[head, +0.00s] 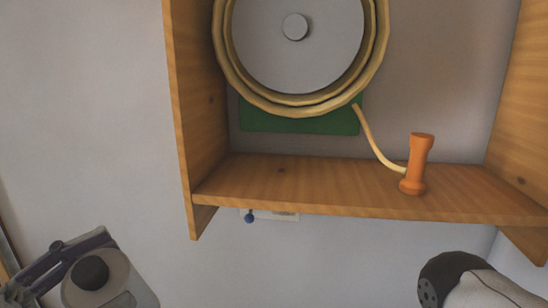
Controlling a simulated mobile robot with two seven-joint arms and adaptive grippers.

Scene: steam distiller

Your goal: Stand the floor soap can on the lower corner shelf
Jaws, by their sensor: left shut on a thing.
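My left gripper (84,256) is at the bottom left of the head view, shut on a pale can (122,288) with a round black cap. I take this to be the soap can. It is held clear in front of the wall, left of and below the wooden shelf; its lower part is cut off by the frame edge. I cannot pick out a lower corner shelf with certainty. My right gripper is not in view.
A wooden shelf box (330,188) on the wall holds a coiled yellow hose reel (300,103) on a green plate (290,122). An orange nozzle (416,165) stands on its board. Bare wall lies to the left.

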